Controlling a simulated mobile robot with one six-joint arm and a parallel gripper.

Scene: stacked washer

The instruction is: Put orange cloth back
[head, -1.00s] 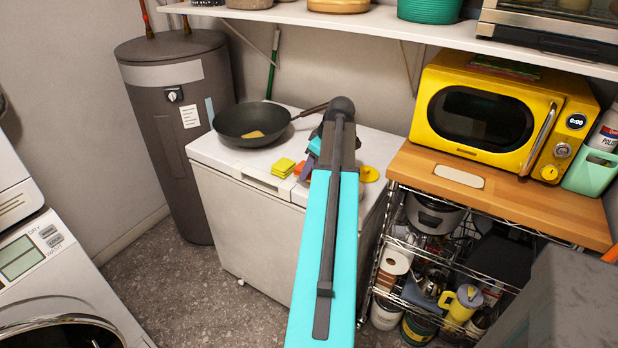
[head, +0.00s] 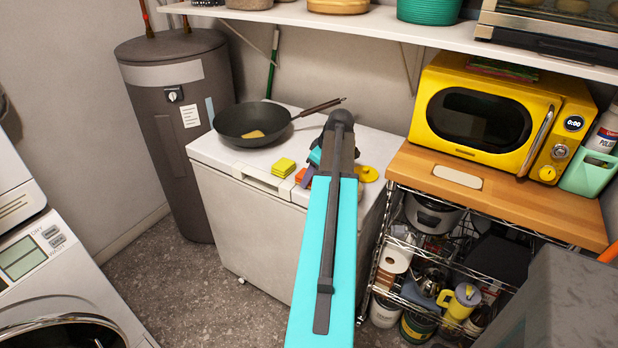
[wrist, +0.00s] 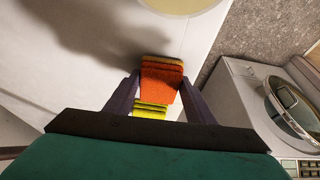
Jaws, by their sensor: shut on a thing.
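The orange cloth (wrist: 160,84) is folded and sits between the two fingers of my gripper (wrist: 161,82) in the wrist view. The fingers are shut on its sides. In the head view a small part of the orange cloth (head: 301,174) shows at the front edge of the white chest's top, left of my gripper (head: 313,168). My arm hides most of the gripper there. A yellow-green cloth stack (head: 284,167) lies just left of the orange cloth. I cannot tell whether the orange cloth touches the top.
A dark pan (head: 252,122) stands at the back of the white chest (head: 240,215), its handle pointing right. A yellow round thing (head: 368,174) lies right of my gripper. A wooden-topped rack (head: 510,200) with a yellow microwave (head: 490,115) stands right. A shelf (head: 400,22) hangs above.

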